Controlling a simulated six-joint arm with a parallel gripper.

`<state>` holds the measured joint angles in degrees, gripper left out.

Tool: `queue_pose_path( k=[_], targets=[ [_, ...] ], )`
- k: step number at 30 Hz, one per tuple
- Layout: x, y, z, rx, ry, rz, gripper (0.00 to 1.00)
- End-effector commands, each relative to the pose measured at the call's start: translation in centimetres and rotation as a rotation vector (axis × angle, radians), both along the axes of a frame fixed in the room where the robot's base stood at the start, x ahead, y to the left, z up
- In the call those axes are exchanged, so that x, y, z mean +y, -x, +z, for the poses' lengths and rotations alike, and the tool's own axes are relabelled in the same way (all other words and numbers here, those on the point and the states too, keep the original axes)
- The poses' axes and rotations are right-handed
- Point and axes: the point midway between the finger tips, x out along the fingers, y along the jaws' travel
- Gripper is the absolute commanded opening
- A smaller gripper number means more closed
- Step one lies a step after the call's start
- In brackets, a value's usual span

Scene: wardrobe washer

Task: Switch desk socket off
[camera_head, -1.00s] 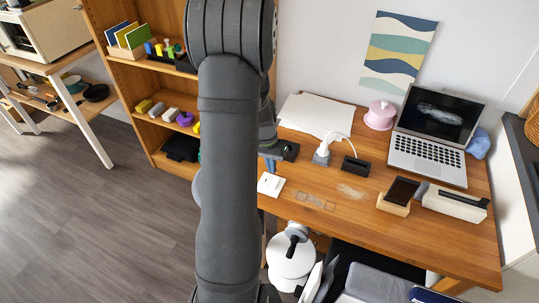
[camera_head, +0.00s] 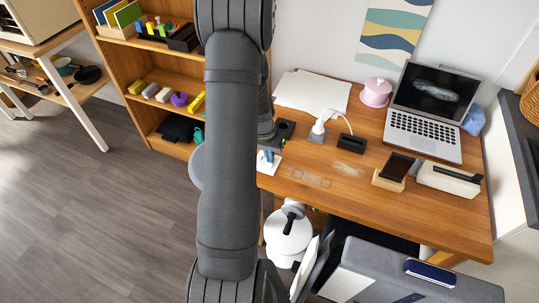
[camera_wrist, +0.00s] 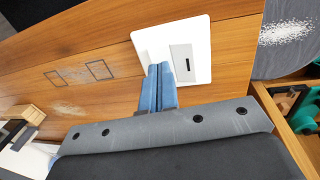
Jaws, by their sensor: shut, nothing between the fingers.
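A white square switch plate (camera_wrist: 200,43) with a grey slot-like rocker lies flat on the wooden desk. It also shows in the head view (camera_head: 272,168), partly hidden by my gripper. My gripper (camera_wrist: 160,72) is shut and empty, its blue fingertips over the plate's left part beside the grey rocker. Whether the tips touch the plate, I cannot tell. In the head view the fingertips (camera_head: 267,156) show just above the plate. A grey socket block (camera_head: 316,138) with a white plug (camera_head: 318,127) and cable stands on the desk to the right.
A black block (camera_head: 352,144), a phone on a wooden stand (camera_head: 392,176), a laptop (camera_head: 425,130) and a pink round box (camera_head: 375,92) stand on the desk (camera_head: 340,195). White paper (camera_head: 312,90) lies at the back. A white kettle-like object (camera_head: 288,236) is below the desk edge.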

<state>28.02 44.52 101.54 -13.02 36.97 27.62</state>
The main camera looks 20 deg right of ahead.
Motion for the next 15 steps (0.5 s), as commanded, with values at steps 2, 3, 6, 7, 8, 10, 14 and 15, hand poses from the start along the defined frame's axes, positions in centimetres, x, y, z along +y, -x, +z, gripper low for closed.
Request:
queue_pose_path(
  k=[2,3,6,7,8,10,14,15],
  targets=[
    [0.02,0.07,-0.10,0.002,-0.001,0.000,0.00],
    [0.02,0.07,-0.11,0.002,-0.001,0.000,0.00],
    [0.09,0.01,-0.09,0.002,-0.001,0.001,0.00],
    [0.13,-0.04,-0.08,0.002,-0.001,0.001,0.00],
    [0.19,-0.10,-0.05,0.002,-0.001,0.001,0.00],
    [0.37,-0.30,0.03,0.001,-0.001,0.001,0.00],
    [0.79,-0.75,0.26,0.000,0.000,0.002,0.00],
    [0.92,-0.87,0.31,0.001,-0.001,0.002,0.00]
  ],
)
